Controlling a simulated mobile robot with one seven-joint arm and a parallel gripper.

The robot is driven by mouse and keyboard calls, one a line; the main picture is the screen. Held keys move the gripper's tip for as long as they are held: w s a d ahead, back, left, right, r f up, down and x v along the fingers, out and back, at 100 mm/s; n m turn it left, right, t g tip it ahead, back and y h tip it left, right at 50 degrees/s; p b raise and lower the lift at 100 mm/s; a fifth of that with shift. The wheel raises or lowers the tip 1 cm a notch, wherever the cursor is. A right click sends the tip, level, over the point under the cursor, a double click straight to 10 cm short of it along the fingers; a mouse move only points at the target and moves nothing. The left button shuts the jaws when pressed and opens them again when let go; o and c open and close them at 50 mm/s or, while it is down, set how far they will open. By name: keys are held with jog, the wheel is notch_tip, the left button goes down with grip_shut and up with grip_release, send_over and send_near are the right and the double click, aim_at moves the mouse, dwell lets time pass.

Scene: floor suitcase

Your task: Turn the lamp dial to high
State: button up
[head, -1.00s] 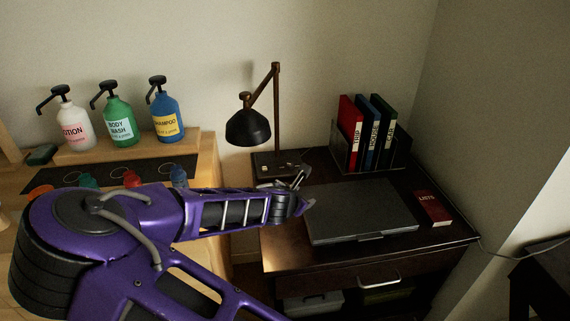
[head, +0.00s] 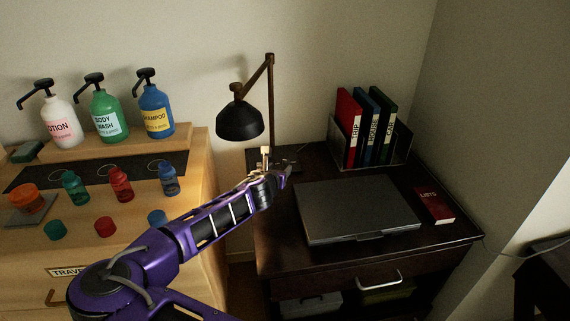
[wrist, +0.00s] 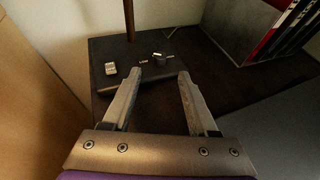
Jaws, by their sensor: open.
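The lamp (head: 240,121) has a black shade on a brown jointed arm and stands at the back left of the dark desk. Its dark base (wrist: 122,82) shows in the wrist view with a pale block (wrist: 110,69) and a few small knob-like parts (wrist: 157,56) on top. I cannot tell which part is the dial or how it is set. My gripper (head: 277,163) is at the lamp base in the head view and hides part of it. In the wrist view my gripper (wrist: 160,77) is open and empty, with the small parts just beyond its fingertips.
A closed grey laptop (head: 355,208) lies right of my gripper. Behind it a holder (head: 402,145) carries upright binders, and a red book (head: 434,204) lies at the right. A wooden cabinet (head: 190,240) with bottles stands left. The wall is close behind the lamp.

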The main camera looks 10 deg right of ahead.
aim_at(286, 160)
jog(key=x, duration=0.9)
jog(key=shift+d+b, duration=0.1)
jog(key=shift+b, duration=0.3)
grip_shut()
